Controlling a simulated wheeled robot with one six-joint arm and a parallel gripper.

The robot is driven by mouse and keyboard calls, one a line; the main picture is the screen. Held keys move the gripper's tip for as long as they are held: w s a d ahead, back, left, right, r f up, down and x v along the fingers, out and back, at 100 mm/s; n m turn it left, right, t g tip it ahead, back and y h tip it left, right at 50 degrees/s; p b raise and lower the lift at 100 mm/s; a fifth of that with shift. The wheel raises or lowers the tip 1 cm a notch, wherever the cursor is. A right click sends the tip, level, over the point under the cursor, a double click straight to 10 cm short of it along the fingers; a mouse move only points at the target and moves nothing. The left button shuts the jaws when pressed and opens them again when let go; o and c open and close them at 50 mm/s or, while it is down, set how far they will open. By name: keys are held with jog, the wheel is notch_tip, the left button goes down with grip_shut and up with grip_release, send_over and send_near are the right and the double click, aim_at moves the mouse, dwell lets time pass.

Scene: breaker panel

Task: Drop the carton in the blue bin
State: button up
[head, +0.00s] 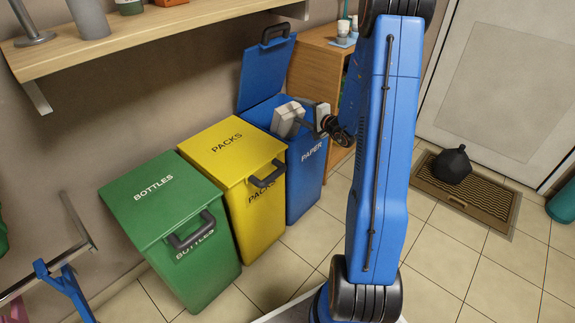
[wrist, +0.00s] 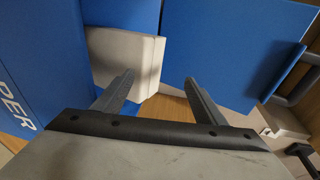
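The blue bin (head: 306,165), marked PAPER, has its lid (head: 267,75) raised. A pale, box-shaped carton (head: 287,118) appears at the bin's opening. In the wrist view the carton (wrist: 125,55) is a beige block beyond the fingers, offset toward the left finger. My gripper (head: 308,122) reaches over the bin from the right. Its two dark fingers (wrist: 160,85) are spread, with a clear gap between them. The left fingertip overlaps the carton in the picture; I cannot tell if they touch. What supports the carton is hidden.
A yellow PACKS bin (head: 229,150) and a green BOTTLES bin (head: 160,195) stand to the left, both closed. A wooden cabinet (head: 318,65) is close behind on the right. A shelf (head: 140,32) overhangs the upper left. Tiled floor is open in front.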

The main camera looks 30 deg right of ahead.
jog(key=shift+s+f, duration=0.1)
jog(key=shift+f, duration=0.15)
jog(key=shift+s+d, duration=0.1)
jog(key=shift+s, duration=0.1)
jog(key=v, duration=1.7)
jog(key=shift+r, duration=0.25)
jog(key=shift+w, duration=0.1)
